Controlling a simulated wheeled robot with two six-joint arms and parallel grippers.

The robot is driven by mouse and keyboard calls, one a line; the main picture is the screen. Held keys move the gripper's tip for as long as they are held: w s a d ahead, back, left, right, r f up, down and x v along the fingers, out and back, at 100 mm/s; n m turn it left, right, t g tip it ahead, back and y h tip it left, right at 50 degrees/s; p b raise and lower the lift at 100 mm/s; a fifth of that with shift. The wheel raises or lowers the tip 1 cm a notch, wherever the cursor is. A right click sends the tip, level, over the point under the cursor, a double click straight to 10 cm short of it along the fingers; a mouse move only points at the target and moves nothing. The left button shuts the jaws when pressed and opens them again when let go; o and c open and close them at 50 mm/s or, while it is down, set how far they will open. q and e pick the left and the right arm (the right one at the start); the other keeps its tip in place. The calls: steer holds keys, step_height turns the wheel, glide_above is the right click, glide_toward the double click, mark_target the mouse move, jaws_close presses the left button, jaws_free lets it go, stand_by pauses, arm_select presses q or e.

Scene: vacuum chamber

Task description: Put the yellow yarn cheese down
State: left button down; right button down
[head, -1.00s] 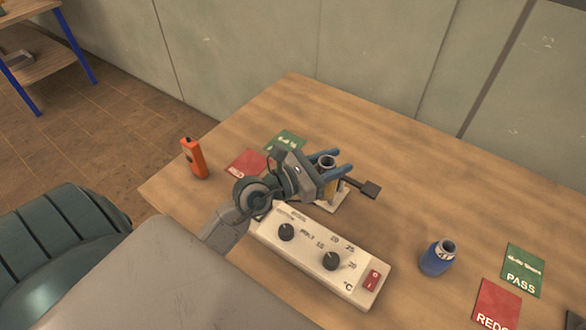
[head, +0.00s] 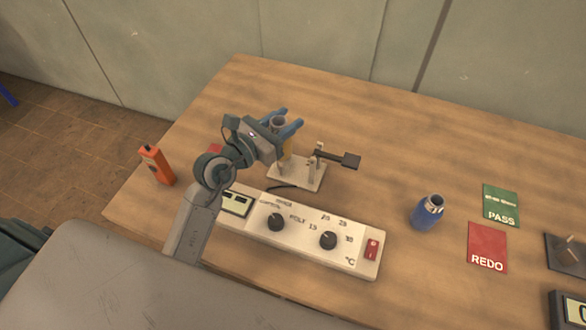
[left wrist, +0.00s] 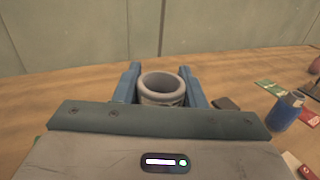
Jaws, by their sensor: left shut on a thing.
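The cheese appears held above the table, in front of the back left part of a small white stand (head: 300,177) with a dark lever arm. I cannot tell its exact height. My right gripper is not in view.
A white control box (head: 300,232) with knobs lies in front of the stand. A blue cheese (head: 427,213) stands right, near a green PASS card (head: 501,206) and a red REDO card (head: 487,247). An orange handheld device (head: 157,165) stands left. The back of the table (head: 400,125) is clear.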

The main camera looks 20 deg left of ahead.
arm_select(q)
steer(key=w+d+f+b, duration=0.1)
steer(key=w+f, duration=0.3)
steer(key=f, duration=0.5)
steer(key=shift+d+f+n+b, duration=0.3)
steer(key=shift+d+f+b, duration=0.1)
steer(key=shift+b, duration=0.2)
steer(key=shift+f, duration=0.1)
steer(key=c, duration=1.2)
jaws_free()
